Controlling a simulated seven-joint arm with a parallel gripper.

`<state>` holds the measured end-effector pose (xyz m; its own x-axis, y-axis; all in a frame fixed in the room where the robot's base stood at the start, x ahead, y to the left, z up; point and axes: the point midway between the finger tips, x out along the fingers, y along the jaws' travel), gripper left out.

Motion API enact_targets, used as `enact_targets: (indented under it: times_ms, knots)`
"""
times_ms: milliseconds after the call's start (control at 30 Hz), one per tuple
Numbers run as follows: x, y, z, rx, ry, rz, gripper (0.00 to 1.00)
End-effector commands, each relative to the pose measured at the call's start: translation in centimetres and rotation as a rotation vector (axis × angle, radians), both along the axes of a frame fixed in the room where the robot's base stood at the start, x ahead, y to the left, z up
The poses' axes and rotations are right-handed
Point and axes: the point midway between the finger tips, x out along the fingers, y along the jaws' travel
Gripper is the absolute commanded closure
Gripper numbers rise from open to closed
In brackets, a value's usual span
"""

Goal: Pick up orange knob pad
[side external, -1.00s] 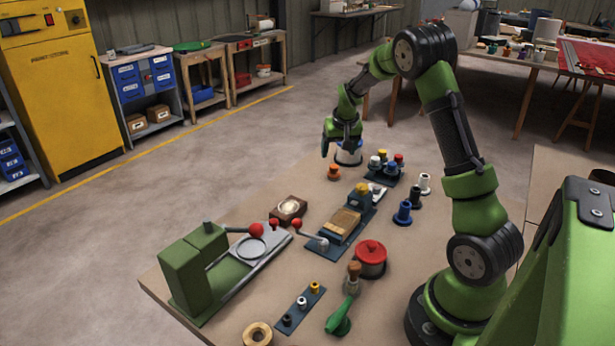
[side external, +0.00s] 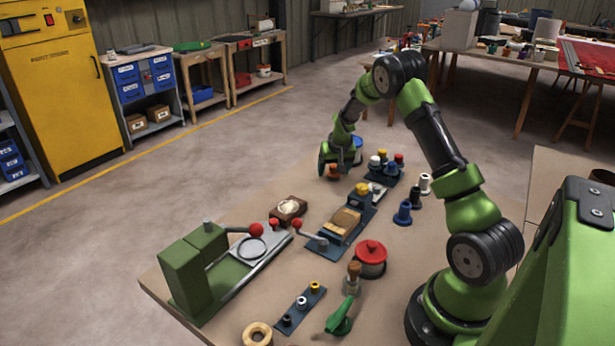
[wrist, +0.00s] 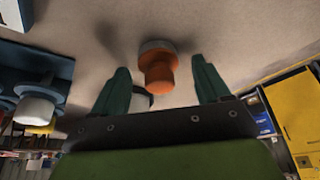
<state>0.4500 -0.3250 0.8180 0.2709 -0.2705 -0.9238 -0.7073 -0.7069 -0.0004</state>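The orange knob pad (wrist: 160,72) stands on the table, with an orange knob and a paler grey round part at its far end in the wrist view. In the side view the orange knob pad (side external: 333,171) shows only in part, just below my gripper. My gripper (wrist: 162,82) is open, with one dark green finger on each side of the knob. Gaps show between the knob and both fingers, so they do not appear to touch it. In the side view my gripper (side external: 331,166) is low over the far left edge of the table and its fingers partly hide the knob.
A dark blue rack (side external: 383,176) with white, yellow and red knobs stands close to the right of my gripper. A blue knob (side external: 403,213) and others stand nearer. A red-lidded pot (side external: 370,258) is further forward. Bare table lies left of the rack.

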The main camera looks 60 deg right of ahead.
Motion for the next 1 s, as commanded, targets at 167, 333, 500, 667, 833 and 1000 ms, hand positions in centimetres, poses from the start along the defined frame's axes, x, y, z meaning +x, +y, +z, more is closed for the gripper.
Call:
enact_targets:
  times_ms: [167, 333, 500, 667, 833, 1000]
  knots:
    - [0.0, 0.0, 0.0, 0.0, 0.0, 0.0, 0.52]
    - [0.0, 0.0, 0.0, 0.0, 0.0, 0.001, 0.78]
    - [0.0, 0.0, 0.1, 0.0, 0.0, 0.001, 0.84]
    - [0.0, 0.0, 0.5, -0.002, -0.001, 0.001, 0.84]
    - [0.1, 0.0, 3.3, -0.003, -0.005, 0.003, 0.84]
    - [0.1, 0.0, 6.8, -0.003, -0.005, 0.002, 0.84]
